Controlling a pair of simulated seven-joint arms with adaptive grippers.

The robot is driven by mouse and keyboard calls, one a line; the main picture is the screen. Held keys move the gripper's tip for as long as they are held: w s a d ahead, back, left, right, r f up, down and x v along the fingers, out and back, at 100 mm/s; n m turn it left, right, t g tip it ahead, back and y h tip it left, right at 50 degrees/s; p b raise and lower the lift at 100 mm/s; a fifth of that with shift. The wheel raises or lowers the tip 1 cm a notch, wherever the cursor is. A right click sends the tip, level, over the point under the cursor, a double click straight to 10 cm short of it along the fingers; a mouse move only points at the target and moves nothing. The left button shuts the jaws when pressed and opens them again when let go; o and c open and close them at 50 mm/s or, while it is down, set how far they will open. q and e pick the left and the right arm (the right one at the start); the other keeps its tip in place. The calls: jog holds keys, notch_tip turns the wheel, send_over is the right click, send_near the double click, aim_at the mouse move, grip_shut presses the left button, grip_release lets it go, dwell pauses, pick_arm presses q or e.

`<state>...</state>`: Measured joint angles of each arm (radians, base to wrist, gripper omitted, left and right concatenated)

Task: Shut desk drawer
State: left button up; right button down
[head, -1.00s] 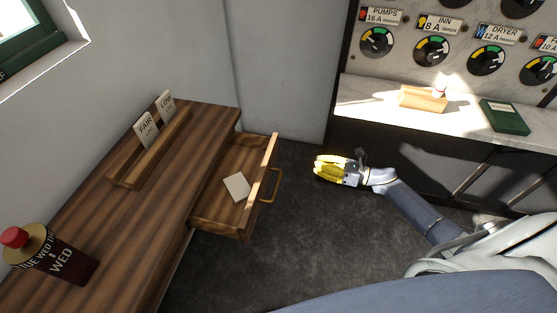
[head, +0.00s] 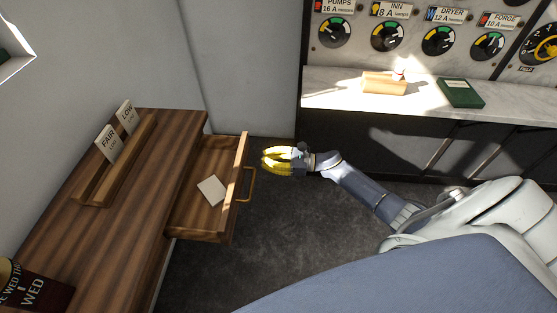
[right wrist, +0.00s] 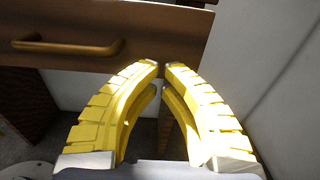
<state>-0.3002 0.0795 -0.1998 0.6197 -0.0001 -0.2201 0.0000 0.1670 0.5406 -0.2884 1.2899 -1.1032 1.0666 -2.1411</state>
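The wooden desk (head: 120,200) stands at the left in the head view. Its drawer (head: 203,225) is pulled out to the right, with a pale card or notepad (head: 212,190) lying inside. The brass handle (head: 250,185) is on the drawer front; it also shows in the right wrist view (right wrist: 70,46). My right gripper (head: 266,159) has yellow fingers and is just right of the drawer front, near its far end. In the right wrist view its fingertips (right wrist: 162,65) are close together with nothing between them, at the front's lower edge. Contact is unclear. My left gripper is out of view.
A marble counter (head: 330,100) under a dial panel holds a wooden block (head: 384,84) and a green box (head: 460,93). Dark floor lies between.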

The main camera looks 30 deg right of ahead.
aim_at(247, 158)
jog(key=shift+x, duration=2.55)
jog(key=shift+a, duration=0.1)
